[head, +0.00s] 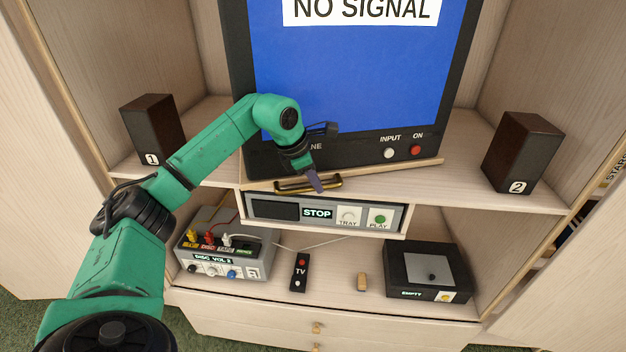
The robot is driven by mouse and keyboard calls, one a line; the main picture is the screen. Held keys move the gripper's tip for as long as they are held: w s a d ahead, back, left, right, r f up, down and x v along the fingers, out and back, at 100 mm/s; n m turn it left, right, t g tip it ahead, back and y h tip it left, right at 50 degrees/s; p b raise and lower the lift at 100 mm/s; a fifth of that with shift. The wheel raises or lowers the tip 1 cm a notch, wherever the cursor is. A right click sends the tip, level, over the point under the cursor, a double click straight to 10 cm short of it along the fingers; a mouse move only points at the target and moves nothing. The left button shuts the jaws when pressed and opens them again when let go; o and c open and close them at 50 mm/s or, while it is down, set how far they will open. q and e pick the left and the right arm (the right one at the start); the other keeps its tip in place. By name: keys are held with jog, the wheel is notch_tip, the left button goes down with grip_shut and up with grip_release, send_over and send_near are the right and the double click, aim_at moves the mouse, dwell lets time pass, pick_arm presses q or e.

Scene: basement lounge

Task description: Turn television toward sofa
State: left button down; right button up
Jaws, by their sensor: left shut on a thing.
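The television (345,75) is a black set with a blue screen reading "NO SIGNAL", standing on a thin wooden board (400,168) in the cabinet's upper bay. Its lower edge sits at a slant to the shelf front. A brass-and-dark bar handle (290,186) is at the board's front left edge. My left gripper (318,183) reaches down in front of the screen and is shut on this handle; its fingers hide part of the bar. The sofa is not in view. My right gripper is not in view.
Speakers "1" (152,130) and "2" (520,153) flank the television. Cabinet doors stand open.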

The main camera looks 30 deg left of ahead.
pick_arm(q)
jog(key=c, duration=1)
grip_release()
jog(key=shift+r, duration=0.1)
jog(key=shift+o, duration=1)
jog(key=shift+w+d, duration=0.1)
jog(key=shift+d, duration=0.15)
jog(key=shift+r, duration=0.1)
jog(key=b+v, duration=0.2)
jog(key=v, duration=1.2)
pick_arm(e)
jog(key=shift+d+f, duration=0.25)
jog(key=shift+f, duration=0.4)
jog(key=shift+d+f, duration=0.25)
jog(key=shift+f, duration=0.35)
pick_arm(q)
jog(key=shift+r, duration=0.1)
